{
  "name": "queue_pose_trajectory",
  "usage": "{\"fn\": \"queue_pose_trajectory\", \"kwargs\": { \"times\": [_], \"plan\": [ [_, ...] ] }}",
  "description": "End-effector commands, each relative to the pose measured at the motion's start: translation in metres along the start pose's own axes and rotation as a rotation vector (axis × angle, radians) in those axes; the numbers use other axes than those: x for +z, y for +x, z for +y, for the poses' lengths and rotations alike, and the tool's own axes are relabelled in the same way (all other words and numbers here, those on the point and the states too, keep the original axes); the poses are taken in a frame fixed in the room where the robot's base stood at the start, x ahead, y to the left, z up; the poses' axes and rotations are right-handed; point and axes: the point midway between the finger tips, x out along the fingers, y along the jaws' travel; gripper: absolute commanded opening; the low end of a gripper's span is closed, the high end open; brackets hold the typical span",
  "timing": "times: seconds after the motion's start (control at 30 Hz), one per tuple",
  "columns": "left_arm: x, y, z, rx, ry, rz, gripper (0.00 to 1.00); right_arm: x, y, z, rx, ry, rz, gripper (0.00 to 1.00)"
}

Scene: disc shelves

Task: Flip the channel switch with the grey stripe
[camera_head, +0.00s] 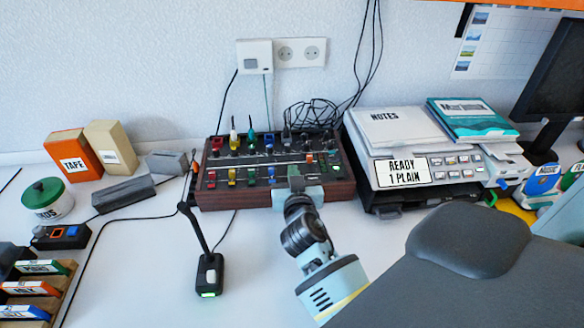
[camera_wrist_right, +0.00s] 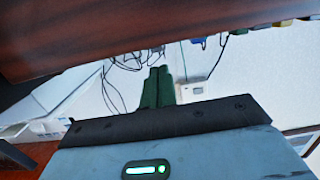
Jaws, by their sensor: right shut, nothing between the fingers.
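A mixer (camera_head: 247,197) with wooden sides stands on the desk by the wall. It has a front row of coloured switches, among them red (camera_head: 211,177), yellow (camera_head: 231,176) and blue (camera_head: 271,173), with more coloured controls behind. I cannot make out a grey stripe. My right gripper (camera_head: 296,180) is shut and empty at the mixer's front edge, right of centre, and hides part of the front row. In the right wrist view its dark green fingers (camera_wrist_right: 158,88) are together, with brown wood (camera_wrist_right: 150,30) close by. Whether they touch a switch cannot be told. My left gripper is not in view.
A black microphone (camera_head: 208,270) with a green light stands in front of the mixer's left end. A grey machine (camera_head: 420,172) with a "READY 1 PLAIN" sign stands close to its right. Boxes (camera_head: 74,155) and a jar (camera_head: 45,203) are at left. Cables lie behind.

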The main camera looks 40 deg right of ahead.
Motion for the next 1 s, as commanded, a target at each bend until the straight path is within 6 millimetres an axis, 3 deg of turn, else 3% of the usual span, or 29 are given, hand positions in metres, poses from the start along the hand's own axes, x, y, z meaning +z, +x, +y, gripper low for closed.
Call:
{"fn": "queue_pose_trajectory", "kwargs": {
  "times": [0.03,0.2,0.7,0.87,1.0],
  "plan": [
    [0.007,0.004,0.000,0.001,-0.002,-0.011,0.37,0.011,-0.002,0.000,0.001,-0.002,-0.004,0.00],
    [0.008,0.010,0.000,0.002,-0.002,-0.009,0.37,0.018,-0.005,-0.001,0.003,0.000,-0.001,0.00],
    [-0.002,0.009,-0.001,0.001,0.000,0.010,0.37,0.017,-0.005,-0.002,0.004,0.002,-0.005,0.00],
    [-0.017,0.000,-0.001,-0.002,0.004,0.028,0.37,0.014,-0.003,-0.002,0.006,0.005,-0.058,0.00],
    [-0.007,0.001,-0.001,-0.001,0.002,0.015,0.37,0.022,-0.003,-0.001,0.006,0.001,-0.066,0.00]
  ]
}}
